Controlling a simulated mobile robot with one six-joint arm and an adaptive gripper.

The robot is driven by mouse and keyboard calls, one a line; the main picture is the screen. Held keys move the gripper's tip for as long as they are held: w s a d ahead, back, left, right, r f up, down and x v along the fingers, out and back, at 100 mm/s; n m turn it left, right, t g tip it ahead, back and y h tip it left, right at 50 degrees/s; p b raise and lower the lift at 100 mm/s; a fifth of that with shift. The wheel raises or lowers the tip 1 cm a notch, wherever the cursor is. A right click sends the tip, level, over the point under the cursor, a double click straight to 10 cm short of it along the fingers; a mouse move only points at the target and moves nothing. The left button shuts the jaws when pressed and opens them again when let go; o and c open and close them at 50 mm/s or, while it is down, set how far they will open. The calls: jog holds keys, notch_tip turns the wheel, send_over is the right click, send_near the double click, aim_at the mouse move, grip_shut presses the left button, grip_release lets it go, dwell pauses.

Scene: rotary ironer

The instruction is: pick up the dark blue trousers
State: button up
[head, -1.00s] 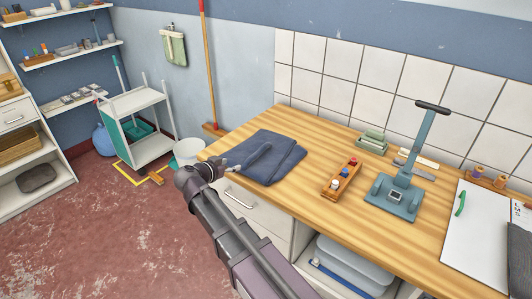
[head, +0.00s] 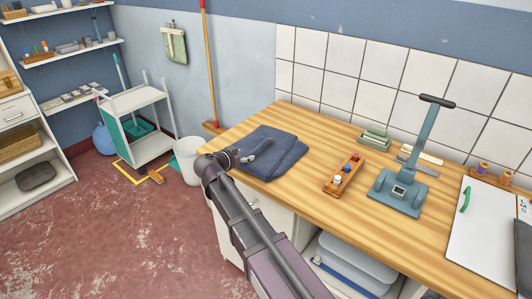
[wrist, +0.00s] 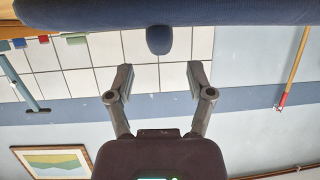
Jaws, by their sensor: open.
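The dark blue trousers (head: 283,157) lie folded flat on the left part of the wooden counter (head: 310,200). In the wrist view, which is upside down, a dark blue band (wrist: 80,11) with a small rounded lump runs along the top; it appears to be the trousers edge-on. My gripper (head: 262,150) is at the left part of the trousers in the head view, hiding some of them. In the wrist view my gripper (wrist: 160,82) has its two fingers spread, with nothing between them. I cannot tell whether the fingers touch the cloth.
A wooden rack with small bottles (head: 344,174) stands right of the trousers. Further right are a blue-grey press with an upright handle (head: 400,190) and a white board (head: 485,230). A tiled wall (head: 345,85) closes the back. A white bin (head: 188,158) stands left of the counter.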

aim_at(253, 152)
jog(key=shift+w+d+f, duration=0.15)
jog(key=shift+w+d, duration=0.1)
jog(key=shift+w, duration=0.1)
jog(key=shift+b+x, duration=0.95)
jog(key=shift+x, duration=1.6)
jog(key=shift+w, duration=0.1)
grip_shut()
